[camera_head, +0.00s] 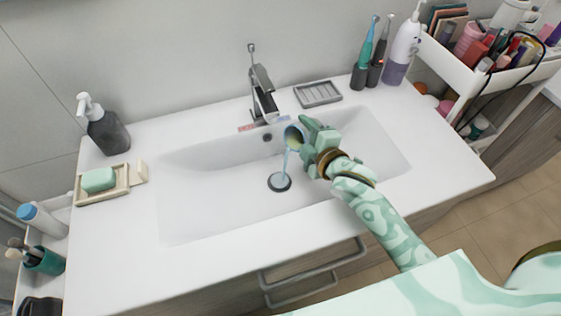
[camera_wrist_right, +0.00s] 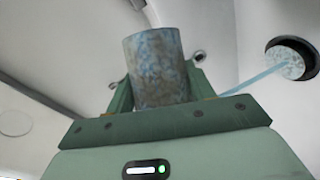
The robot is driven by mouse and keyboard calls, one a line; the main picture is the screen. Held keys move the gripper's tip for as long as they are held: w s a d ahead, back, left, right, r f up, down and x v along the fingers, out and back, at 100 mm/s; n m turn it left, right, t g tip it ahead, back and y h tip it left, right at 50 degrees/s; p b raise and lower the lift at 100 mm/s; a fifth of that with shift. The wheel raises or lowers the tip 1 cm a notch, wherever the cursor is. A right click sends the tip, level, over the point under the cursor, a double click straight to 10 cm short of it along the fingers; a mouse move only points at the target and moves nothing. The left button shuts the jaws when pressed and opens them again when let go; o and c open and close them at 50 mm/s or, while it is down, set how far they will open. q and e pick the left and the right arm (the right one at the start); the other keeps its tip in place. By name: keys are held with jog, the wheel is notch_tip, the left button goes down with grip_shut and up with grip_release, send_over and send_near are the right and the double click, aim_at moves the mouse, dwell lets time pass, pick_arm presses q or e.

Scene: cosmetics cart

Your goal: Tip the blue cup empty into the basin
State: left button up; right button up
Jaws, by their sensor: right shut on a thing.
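The blue cup (camera_head: 295,137) is tilted over the white basin (camera_head: 195,190), its mouth turned to the left. A thin pale blue stream (camera_head: 284,160) runs from its rim down to the dark drain (camera_head: 279,182). My right gripper (camera_head: 308,138) is shut on the cup and holds it above the basin. The right wrist view shows the mottled blue-grey cup (camera_wrist_right: 160,65) between the green fingers, and the stream reaching the drain (camera_wrist_right: 293,58) at the right. How much liquid is left inside is hidden. My left gripper is not in view.
A chrome faucet (camera_head: 262,90) stands behind the basin, close to the cup. A grey soap dish (camera_head: 318,94) lies to its right. A dark pump bottle (camera_head: 105,128) and a green soap in a tray (camera_head: 98,180) stand at the left. Toothbrushes (camera_head: 368,55) stand at the back right.

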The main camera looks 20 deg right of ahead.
jog(key=shift+b, duration=0.45)
jog(key=shift+s+a+r+n, duration=0.1)
jog(key=shift+a+r+n, duration=0.1)
jog(key=shift+n, duration=0.1)
jog(key=shift+s+a+r+n+t, duration=0.2)
jog(key=shift+s+a+n+t, duration=0.2)
jog(key=shift+a+n, duration=0.25)
jog(key=shift+c, duration=0.2)
jog(key=shift+a+r+n+t+h, duration=0.15)
jog(key=shift+r+n+t+h, duration=0.1)
jog(key=shift+n+t+h, duration=0.25)
dwell(0.3)
